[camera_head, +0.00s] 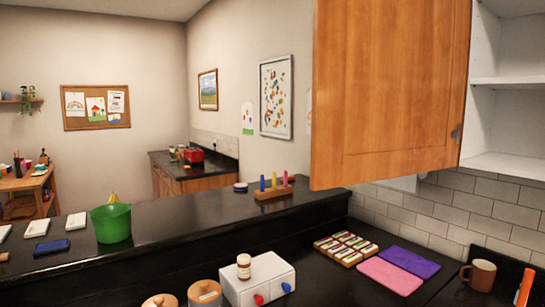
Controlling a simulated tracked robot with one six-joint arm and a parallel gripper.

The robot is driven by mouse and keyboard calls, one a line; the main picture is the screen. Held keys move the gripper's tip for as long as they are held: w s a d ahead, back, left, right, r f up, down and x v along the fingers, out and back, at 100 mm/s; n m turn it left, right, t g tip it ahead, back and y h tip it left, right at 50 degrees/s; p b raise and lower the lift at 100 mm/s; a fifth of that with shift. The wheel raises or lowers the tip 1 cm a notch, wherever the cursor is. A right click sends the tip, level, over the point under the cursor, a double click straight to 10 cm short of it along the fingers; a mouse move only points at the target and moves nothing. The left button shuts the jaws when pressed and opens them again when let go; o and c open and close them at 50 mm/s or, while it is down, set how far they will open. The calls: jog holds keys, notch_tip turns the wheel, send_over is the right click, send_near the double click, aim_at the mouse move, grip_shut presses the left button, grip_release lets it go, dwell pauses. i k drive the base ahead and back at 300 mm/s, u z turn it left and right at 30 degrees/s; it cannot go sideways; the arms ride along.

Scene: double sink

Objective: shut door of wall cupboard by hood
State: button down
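The wooden door (388,85) of a wall cupboard stands wide open at the upper right. Its top runs out of the picture. The white inside of the cupboard (508,122) shows to the right of the door, with bare shelves in the part I can see. A small dark fitting (456,134) sits near the door's right edge; I cannot tell whether it is a hinge or a knob. The hood is not in view. My gripper is not in view.
Below, the black counter holds a pink mat (391,275), a purple mat (409,262), a brown mug (480,275) and a white drawer box (258,283). An orange upright object (524,287) is at the lower right. A green bucket (111,222) stands on the raised ledge.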

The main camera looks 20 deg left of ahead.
aim_at(388, 81)
jog(key=u, duration=0.85)
jog(key=k, duration=0.75)
jog(key=u, duration=0.95)
jog(key=i, duration=1)
